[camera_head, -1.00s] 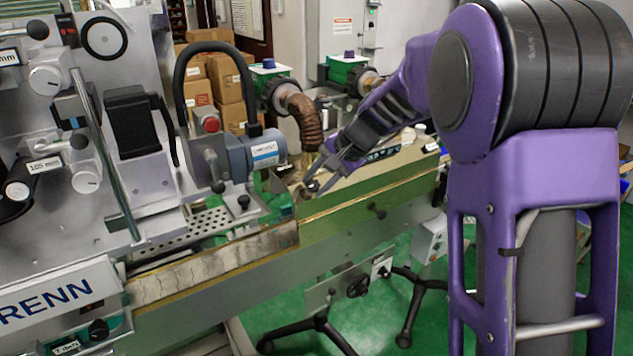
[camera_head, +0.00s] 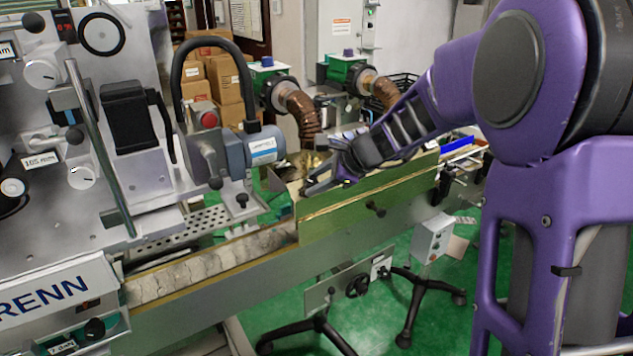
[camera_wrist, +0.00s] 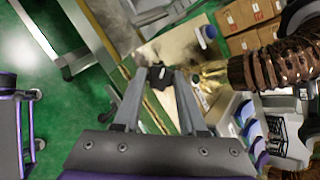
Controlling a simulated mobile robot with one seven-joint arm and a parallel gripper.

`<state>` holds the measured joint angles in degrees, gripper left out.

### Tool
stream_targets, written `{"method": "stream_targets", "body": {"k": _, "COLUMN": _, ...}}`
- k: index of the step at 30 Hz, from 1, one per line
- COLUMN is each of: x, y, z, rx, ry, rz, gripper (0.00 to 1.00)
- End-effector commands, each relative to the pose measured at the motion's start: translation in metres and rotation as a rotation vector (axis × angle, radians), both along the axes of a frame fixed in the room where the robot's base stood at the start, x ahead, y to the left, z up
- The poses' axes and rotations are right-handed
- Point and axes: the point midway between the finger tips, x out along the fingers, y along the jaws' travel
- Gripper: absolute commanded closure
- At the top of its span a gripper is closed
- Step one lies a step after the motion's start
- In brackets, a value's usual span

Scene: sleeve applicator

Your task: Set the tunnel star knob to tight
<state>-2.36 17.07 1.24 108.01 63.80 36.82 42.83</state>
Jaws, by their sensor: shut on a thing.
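The tunnel star knob (camera_wrist: 158,76) is a small black lobed knob in the wrist view, sitting above a pale tan panel. My gripper (camera_wrist: 161,80) has one finger on each side of it and is shut on it. In the head view my gripper (camera_head: 312,188) reaches in from the right, low over the green-sided tunnel (camera_head: 345,212), at its left end. The knob is mostly hidden there by my fingers and wrist, so its turn setting cannot be read.
Brown ribbed hoses (camera_head: 304,112) rise just behind my gripper. A blue-grey motor (camera_head: 252,150) with a black hose stands to the left. Another black knob (camera_head: 375,209) is on the tunnel's front side. Cardboard boxes (camera_head: 222,85) stand behind.

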Motion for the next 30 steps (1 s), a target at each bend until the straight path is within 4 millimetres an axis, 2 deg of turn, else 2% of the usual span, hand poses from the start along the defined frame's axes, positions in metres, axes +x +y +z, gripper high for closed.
{"method": "stream_targets", "body": {"k": 15, "x": -0.0019, "y": 0.0001, "z": -0.0007, "rx": 0.24, "ry": 0.162, "rz": -0.376, "gripper": 1.0}}
{"method": "stream_targets", "body": {"k": 30, "x": -0.0025, "y": 0.0013, "z": -0.0006, "rx": 0.366, "ry": 0.247, "rz": -0.572, "gripper": 1.0}}
